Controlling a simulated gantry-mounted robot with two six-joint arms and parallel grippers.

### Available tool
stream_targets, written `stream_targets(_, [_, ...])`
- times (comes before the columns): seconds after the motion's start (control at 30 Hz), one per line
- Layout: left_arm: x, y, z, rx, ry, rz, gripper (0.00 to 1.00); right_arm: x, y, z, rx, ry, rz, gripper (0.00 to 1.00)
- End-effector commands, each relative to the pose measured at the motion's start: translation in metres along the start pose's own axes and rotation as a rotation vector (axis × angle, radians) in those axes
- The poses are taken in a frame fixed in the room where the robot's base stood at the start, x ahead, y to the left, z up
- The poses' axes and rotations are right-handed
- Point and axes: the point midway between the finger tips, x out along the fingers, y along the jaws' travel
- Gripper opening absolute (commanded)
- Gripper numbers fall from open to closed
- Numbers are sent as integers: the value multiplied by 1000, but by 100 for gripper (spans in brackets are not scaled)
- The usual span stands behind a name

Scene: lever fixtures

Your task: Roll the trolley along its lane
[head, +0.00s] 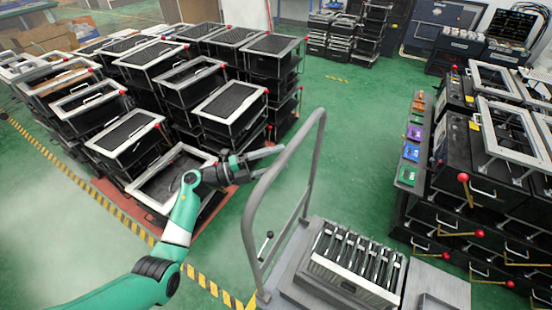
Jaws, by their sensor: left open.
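The trolley (293,283) is a grey flat cart at the bottom centre of the head view, cut off by the lower edge. Its tall bent-tube handle (248,228) rises at its left end. A metal case with several upright slotted parts (352,262) rides on the deck. My left gripper (275,161) reaches in from the left, fingers spread and empty, pointing at the upper part of the handle. Its fingertips appear close to the tube; I cannot tell whether they touch. My right gripper is not in view.
Yellow-black floor tape (208,284) runs at lower left. Stacked black crates (233,105) fill the left. A rack with red-knobbed levers (465,190) stands at right. Green floor (355,140) lies open beyond the trolley.

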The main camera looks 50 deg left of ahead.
Motion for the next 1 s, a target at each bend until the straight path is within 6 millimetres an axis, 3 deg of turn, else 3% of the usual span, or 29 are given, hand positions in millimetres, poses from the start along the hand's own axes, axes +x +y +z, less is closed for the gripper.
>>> stream_targets(0.23, [-16,0,1,-1,-5,1,67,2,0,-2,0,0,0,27])
stream_targets(0.63, [-103,0,1,-1,-5,0,67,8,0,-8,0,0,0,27])
stream_targets(0.8, [-116,0,0,0,0,0,67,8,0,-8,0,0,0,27])
stream_targets(1.0, [-116,0,-1,0,1,0,67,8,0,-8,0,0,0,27])
